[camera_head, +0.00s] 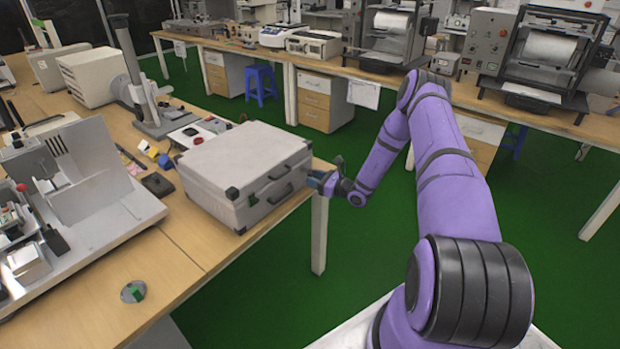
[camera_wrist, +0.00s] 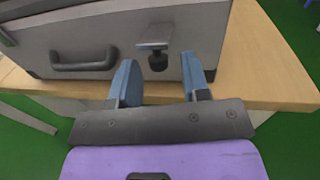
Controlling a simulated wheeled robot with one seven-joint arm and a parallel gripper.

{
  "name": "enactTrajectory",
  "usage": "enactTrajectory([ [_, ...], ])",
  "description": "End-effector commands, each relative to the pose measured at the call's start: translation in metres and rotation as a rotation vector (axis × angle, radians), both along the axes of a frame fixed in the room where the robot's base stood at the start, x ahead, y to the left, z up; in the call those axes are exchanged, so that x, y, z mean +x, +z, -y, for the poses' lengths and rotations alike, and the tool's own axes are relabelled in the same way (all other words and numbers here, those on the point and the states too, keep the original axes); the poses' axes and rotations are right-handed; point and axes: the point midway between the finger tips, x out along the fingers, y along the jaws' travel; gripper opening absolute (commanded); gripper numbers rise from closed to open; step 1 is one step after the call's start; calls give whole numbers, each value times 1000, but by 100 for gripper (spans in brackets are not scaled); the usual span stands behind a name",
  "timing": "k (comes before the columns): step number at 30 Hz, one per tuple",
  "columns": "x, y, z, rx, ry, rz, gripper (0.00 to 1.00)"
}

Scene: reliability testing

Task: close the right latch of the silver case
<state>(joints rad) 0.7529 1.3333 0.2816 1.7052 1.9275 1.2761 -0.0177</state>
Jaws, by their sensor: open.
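The silver case (camera_head: 240,165) lies with its lid down near the edge of the wooden bench in the head view. Its front face (camera_wrist: 205,35) fills the upper part of the wrist view. The right latch (camera_wrist: 154,46) is a grey plate that appears to stick out from that face, with a dark catch (camera_wrist: 158,62) below it. A dark carry handle (camera_wrist: 85,62) is to its left. My gripper (camera_wrist: 160,78) is open and empty, its blue fingers on either side of the latch and catch. Whether they touch the case cannot be told. In the head view my gripper (camera_head: 318,181) is at the case's right end.
A microscope-like stand (camera_head: 145,100) and small items stand behind the case on the bench. A grey fixture (camera_head: 90,200) is at left. The bench edge (camera_wrist: 262,85) runs beneath my gripper, with green floor beyond.

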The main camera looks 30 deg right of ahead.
Motion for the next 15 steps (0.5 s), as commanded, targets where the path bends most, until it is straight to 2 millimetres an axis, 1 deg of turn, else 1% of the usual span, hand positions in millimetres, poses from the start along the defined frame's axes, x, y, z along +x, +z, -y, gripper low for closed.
enactTrajectory([
  [3,10,0,-6,-1,1,0,43],
  [6,15,0,-8,-1,1,0,43],
  [15,17,0,-10,0,0,0,43],
])
